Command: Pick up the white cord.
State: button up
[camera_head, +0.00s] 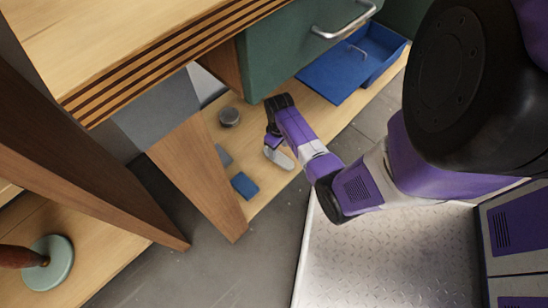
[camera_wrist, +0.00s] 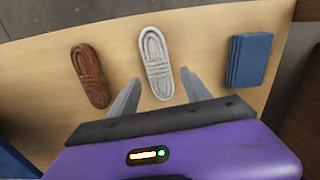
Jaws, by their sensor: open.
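The white cord (camera_wrist: 157,62) is a coiled, oblong bundle lying flat on the pale wooden shelf (camera_wrist: 205,47), in the upper middle of the wrist view. My gripper (camera_wrist: 159,77) is open, with one grey finger on each side of the cord's near end. Nothing is held, and I cannot tell how far above the shelf the fingertips are. In the head view my gripper (camera_head: 277,152) is low over the lower shelf. A pale shape there may be a finger or the cord; I cannot tell.
A brown coiled cord (camera_wrist: 90,75) lies left of the white one, and a blue block (camera_wrist: 249,59) lies to the right. A wooden leg (camera_head: 200,175) stands left.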

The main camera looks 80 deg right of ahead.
aim_at(279, 157)
jog(key=shift+s+d+f+b, duration=0.1)
jog(key=shift+d+f+b, duration=0.05)
jog(key=shift+f+b, duration=2.5)
jog(key=shift+f+p, duration=0.45)
jog(key=shift+p, duration=0.05)
grip_shut()
